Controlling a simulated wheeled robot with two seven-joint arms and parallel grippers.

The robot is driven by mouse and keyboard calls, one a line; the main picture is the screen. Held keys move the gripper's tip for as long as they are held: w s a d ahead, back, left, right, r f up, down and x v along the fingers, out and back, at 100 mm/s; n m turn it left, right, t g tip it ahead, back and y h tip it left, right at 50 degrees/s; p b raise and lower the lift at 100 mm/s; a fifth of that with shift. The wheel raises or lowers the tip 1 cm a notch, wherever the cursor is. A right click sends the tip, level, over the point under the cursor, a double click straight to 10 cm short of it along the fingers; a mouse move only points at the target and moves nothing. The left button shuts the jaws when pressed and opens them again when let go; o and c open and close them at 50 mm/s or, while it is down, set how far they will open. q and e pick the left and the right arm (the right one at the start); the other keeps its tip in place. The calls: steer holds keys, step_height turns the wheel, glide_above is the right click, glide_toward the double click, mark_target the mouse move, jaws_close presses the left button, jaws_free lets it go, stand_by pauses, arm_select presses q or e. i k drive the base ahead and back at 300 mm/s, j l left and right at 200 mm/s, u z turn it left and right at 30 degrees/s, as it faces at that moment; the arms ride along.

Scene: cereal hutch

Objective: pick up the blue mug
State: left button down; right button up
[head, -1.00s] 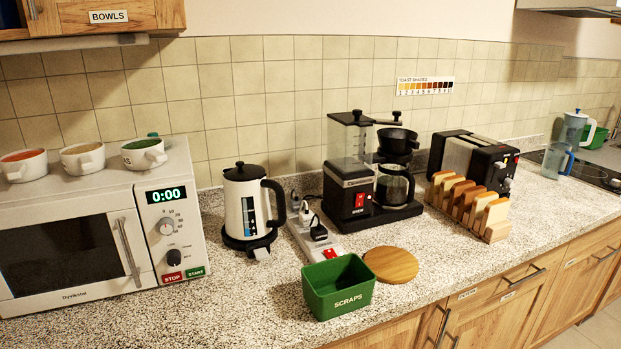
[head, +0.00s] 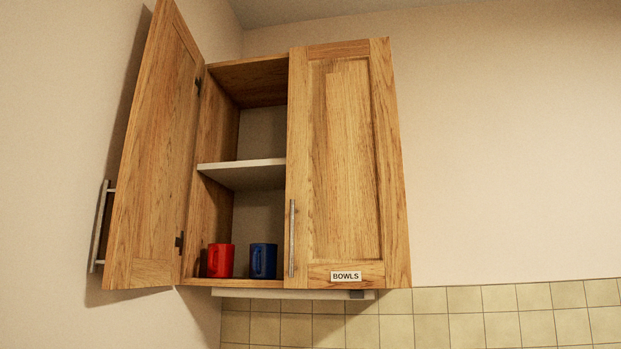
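The blue mug (head: 263,261) stands upright on the bottom shelf of the wall cabinet, in the open left half. Its handle faces the front. A red mug (head: 221,260) stands just to its left, with a small gap between them. Neither of my grippers is in the head view.
The left cabinet door (head: 152,160) is swung open to the left. The right door (head: 347,170), labelled BOWLS, is shut, and its edge is close to the blue mug's right side. A white middle shelf (head: 243,173) sits above the mugs and looks empty.

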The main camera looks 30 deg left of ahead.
mark_target(263, 257)
steer(key=u, duration=1.4)
